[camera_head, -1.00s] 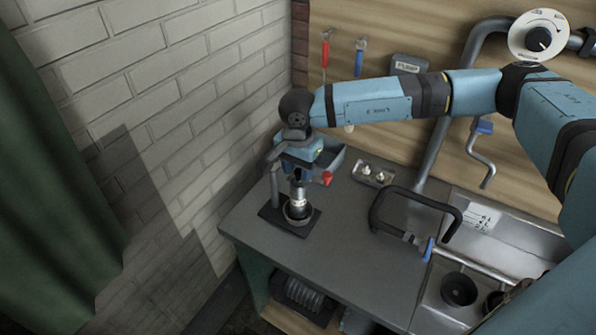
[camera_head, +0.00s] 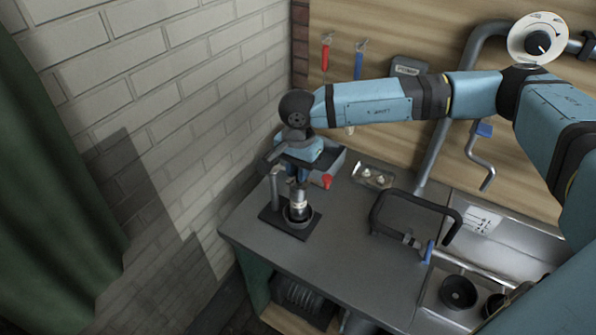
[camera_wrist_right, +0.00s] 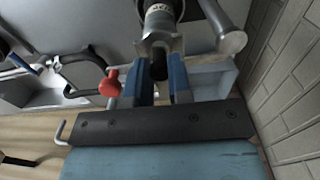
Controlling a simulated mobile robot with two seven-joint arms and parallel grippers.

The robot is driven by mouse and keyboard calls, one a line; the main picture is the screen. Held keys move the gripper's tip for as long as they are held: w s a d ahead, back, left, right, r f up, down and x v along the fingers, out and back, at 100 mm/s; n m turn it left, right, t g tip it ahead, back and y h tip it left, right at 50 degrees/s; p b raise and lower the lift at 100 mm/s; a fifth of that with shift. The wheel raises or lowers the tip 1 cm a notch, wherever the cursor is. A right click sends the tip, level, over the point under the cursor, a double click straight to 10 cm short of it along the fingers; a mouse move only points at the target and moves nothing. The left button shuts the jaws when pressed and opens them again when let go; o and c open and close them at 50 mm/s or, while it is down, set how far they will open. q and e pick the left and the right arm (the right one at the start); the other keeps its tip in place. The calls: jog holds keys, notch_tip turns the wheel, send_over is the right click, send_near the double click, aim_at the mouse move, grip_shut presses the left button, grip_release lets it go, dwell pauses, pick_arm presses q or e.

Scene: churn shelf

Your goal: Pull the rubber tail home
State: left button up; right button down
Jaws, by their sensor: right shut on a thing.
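A dark cylinder with a pale band (camera_head: 299,207) stands upright in a ring on a black base plate (camera_head: 275,222) at the bench's left end. In the right wrist view the cylinder (camera_wrist_right: 158,18) is at the top, with a metal bracket around its near end. A short black rubber tail (camera_wrist_right: 159,66) sticks out of it toward me. My right gripper (camera_wrist_right: 162,78) has its two blue fingers shut on the tail, one on each side. In the head view the right gripper (camera_head: 299,178) is just above the cylinder, and the tail is hidden there. My left gripper is not in view.
A red knob (camera_wrist_right: 108,82) is close beside the fingers. A post (camera_head: 275,187) rises from the base plate. A blue-grey bin (camera_head: 335,163) stands behind. A black clamp frame (camera_head: 385,200) lies to the right, near the sink (camera_head: 510,232). The bench front is clear.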

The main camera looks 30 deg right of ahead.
jog(key=shift+r, duration=0.5)
jog(key=c, duration=1)
grip_release()
jog(key=shift+r+p, duration=1.3)
jog(key=shift+r, duration=2.15)
jog(key=shift+a, duration=0.15)
